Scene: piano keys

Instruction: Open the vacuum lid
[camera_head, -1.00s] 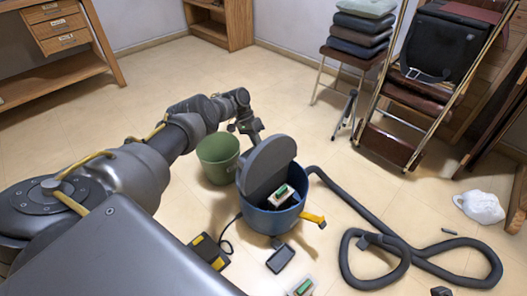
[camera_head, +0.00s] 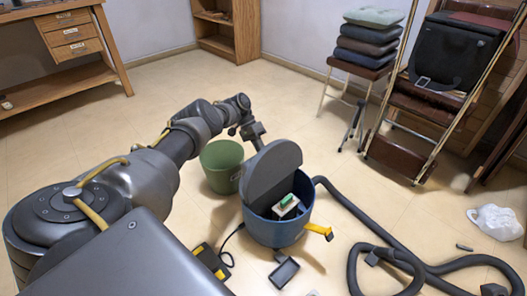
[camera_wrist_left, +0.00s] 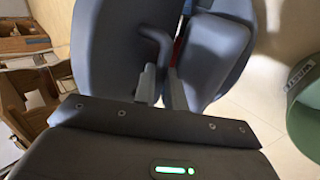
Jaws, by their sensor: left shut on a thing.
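The vacuum is a blue round tub (camera_head: 273,232) on the floor, with a grey disc lid (camera_head: 270,170) tilted up steeply at its rear left. The tub's inside shows in front of the lid, with a white and green part (camera_head: 287,204) in it. My left gripper (camera_head: 254,134) is behind the lid's upper edge, its fingertips partly hidden in the head view. In the left wrist view, my left gripper (camera_wrist_left: 161,84) has its fingers around the lower end of a dark bent handle (camera_wrist_left: 156,42) on the grey lid (camera_wrist_left: 112,55). My right gripper is out of view.
A green bin (camera_head: 221,168) stands close left of the tub, beside my left arm. A black hose (camera_head: 350,212) curls over the floor at the right. A yellow latch (camera_head: 319,230) juts from the tub. Chairs (camera_head: 420,95) stand at the back right.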

